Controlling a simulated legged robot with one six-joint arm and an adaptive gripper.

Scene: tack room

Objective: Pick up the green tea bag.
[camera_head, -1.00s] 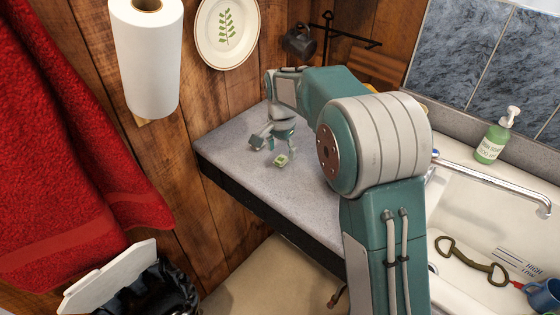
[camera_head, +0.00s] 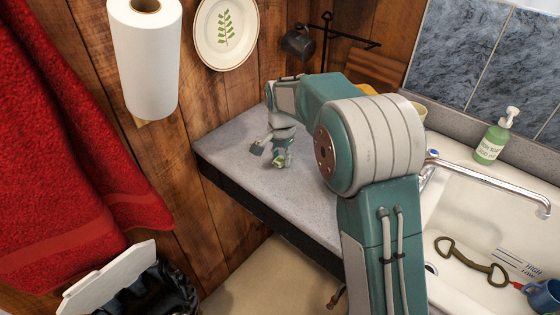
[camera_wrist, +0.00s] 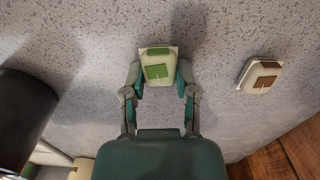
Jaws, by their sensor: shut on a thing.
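The green tea bag (camera_wrist: 157,67), a pale packet with green labels, sits between my gripper's two fingertips (camera_wrist: 159,72) in the wrist view. The fingers are shut on its sides. In the head view my gripper (camera_head: 281,157) is low over the grey counter (camera_head: 235,165), and a little of the green tea bag (camera_head: 281,162) shows at the fingertips. I cannot tell whether the bag still touches the counter.
A similar packet with brown labels (camera_wrist: 262,77) lies to the right in the wrist view. A dark rounded object (camera_wrist: 22,112) stands at the left. The sink (camera_head: 465,235) with a tap (camera_head: 490,185) is right of my arm; a wooden wall (camera_head: 180,140) is behind the counter.

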